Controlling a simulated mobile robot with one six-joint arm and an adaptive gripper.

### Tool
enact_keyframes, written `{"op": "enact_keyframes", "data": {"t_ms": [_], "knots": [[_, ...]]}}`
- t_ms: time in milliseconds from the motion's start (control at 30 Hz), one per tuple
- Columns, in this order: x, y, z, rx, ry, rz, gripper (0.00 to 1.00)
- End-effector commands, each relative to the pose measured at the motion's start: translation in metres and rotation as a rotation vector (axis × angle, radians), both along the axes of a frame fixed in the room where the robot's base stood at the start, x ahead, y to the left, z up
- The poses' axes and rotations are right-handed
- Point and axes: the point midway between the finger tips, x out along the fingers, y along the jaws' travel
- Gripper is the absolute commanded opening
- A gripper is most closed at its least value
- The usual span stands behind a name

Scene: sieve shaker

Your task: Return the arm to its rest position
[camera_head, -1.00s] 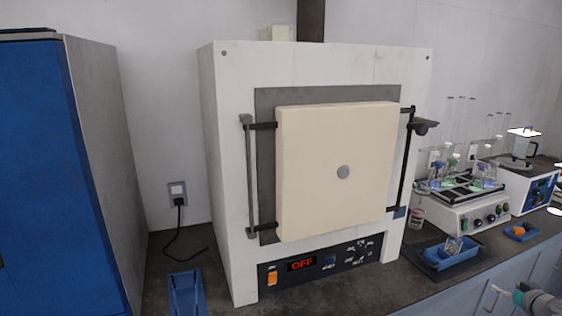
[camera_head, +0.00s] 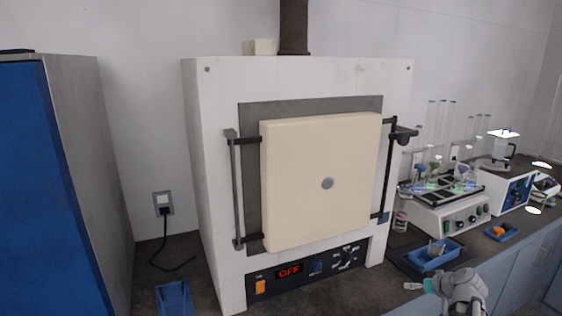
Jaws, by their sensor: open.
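Part of my arm (camera_head: 458,291) shows at the lower right, grey with a teal band. It is in front of the counter edge, below a blue tray. I cannot make out my gripper's fingers in this view. The rest of the arm is cut off by the bottom edge.
A white furnace (camera_head: 221,190) stands in the middle, its cream door (camera_head: 300,185) closed and its display reading OFF. A blue tray (camera_head: 430,265) lies on the counter to its right. A shaker (camera_head: 450,218) with flasks stands behind. A blue cabinet (camera_head: 45,190) is at left.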

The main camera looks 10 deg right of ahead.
Motion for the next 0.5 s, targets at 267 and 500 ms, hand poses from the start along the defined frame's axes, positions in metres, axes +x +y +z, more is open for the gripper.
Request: {"op": "enact_keyframes", "data": {"t_ms": [267,500], "knots": [[0.008,0.087,-0.001,0.035,0.181,0.073,1.00],[0.003,0.152,-0.003,0.036,0.340,0.106,1.00]]}}
